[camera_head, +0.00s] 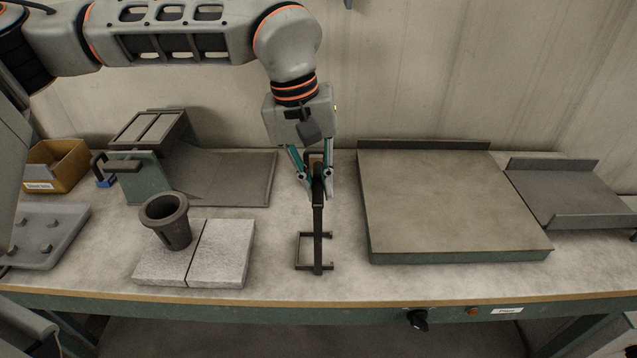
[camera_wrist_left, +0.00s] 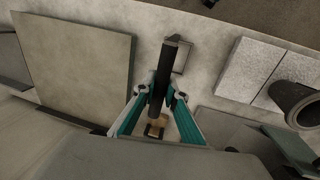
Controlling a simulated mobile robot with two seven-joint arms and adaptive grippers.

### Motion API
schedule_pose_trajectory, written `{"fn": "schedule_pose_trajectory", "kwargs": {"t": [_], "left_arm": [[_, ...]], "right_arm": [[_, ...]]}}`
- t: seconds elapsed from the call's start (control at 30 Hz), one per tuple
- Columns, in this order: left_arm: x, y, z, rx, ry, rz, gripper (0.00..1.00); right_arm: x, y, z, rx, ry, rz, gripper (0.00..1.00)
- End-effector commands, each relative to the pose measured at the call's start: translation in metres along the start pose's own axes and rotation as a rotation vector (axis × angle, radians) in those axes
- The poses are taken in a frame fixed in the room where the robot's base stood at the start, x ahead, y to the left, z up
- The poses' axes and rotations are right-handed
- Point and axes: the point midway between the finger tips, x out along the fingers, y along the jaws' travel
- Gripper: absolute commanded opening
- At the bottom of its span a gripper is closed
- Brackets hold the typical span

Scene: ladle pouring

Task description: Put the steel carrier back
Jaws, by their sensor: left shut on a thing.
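The steel carrier (camera_head: 318,235) is a dark upright bar with a small open rectangular frame at its lower end. It stands upright in the middle of the head view, over bare table between the two pale blocks and the large flat plate. My left gripper (camera_head: 316,186) points down and is shut on the upper part of its bar. In the left wrist view the bar of the carrier (camera_wrist_left: 168,60) runs between the fingertips of my left gripper (camera_wrist_left: 160,93). I cannot tell whether the frame touches the table. My right gripper is not in view.
Two pale blocks (camera_head: 223,262) with a dark cup (camera_head: 165,218) lie left of the carrier. A large raised plate (camera_head: 450,200) is to the right, with a grey tray (camera_head: 580,195) beyond. A green stand (camera_head: 150,178), grey sheet (camera_head: 235,175) and cardboard box (camera_head: 70,162) are at the back left.

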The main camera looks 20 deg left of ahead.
Motion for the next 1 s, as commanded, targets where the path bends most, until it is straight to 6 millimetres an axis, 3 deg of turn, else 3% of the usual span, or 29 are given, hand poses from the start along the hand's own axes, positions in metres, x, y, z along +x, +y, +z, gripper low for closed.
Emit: {"fn": "schedule_pose_trajectory", "kwargs": {"t": [0.03,0.1,0.13,0.57,1.0], "left_arm": [[0.002,0.000,0.000,0.000,0.000,0.001,0.00],[0.002,-0.001,0.000,0.000,-0.001,0.000,0.24],[0.002,-0.001,0.000,0.000,-0.001,-0.001,0.28],[-0.005,0.001,0.000,-0.001,0.001,0.001,0.28],[-0.086,0.001,-0.001,-0.002,0.002,0.001,0.28]], "right_arm": [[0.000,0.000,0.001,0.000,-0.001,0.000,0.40],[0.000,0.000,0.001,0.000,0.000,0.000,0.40],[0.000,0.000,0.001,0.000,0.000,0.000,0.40],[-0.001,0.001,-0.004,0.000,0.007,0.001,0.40],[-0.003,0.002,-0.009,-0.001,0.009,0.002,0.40]]}}
